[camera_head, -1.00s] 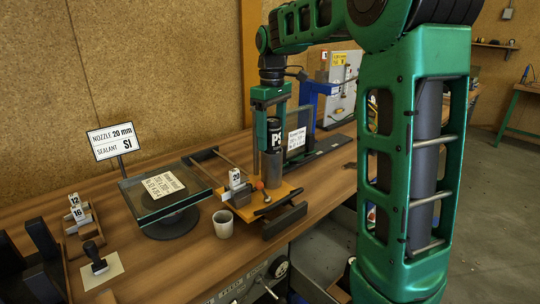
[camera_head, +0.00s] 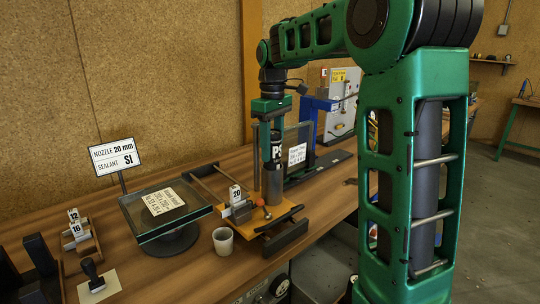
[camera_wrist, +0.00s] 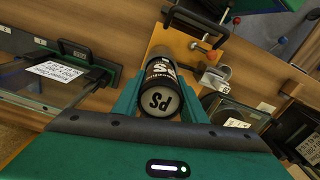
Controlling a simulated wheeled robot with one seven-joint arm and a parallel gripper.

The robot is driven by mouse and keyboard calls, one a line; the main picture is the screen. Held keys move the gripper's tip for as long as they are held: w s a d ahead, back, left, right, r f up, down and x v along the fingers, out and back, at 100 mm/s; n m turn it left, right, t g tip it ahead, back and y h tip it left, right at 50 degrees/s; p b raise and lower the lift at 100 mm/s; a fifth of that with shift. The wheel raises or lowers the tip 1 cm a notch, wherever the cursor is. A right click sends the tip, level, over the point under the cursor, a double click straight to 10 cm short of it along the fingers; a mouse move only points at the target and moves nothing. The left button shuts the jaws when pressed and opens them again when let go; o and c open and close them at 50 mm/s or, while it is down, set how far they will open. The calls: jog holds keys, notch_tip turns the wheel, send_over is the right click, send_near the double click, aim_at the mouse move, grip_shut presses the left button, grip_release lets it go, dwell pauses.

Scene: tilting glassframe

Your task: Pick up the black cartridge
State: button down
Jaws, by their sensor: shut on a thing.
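The black cartridge (camera_head: 277,150) with white PS lettering stands upright, its lower part inside a grey cylindrical holder (camera_head: 272,186) on an orange base. My gripper (camera_head: 269,128) is above the holder, with its fingers pointing down and shut on the upper part of the cartridge. The cartridge's lower end is hidden in the holder.
A glass-topped turntable (camera_head: 137,216) and the nozzle and sealant sign (camera_head: 113,155) are further left. A glass frame (camera_head: 304,135) stands close behind the cartridge. A blue-and-white machine (camera_head: 340,95) is behind right.

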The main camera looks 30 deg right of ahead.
notch_tip(320, 180, up, 17)
dwell(0.9)
jog(key=shift+f, duration=0.1)
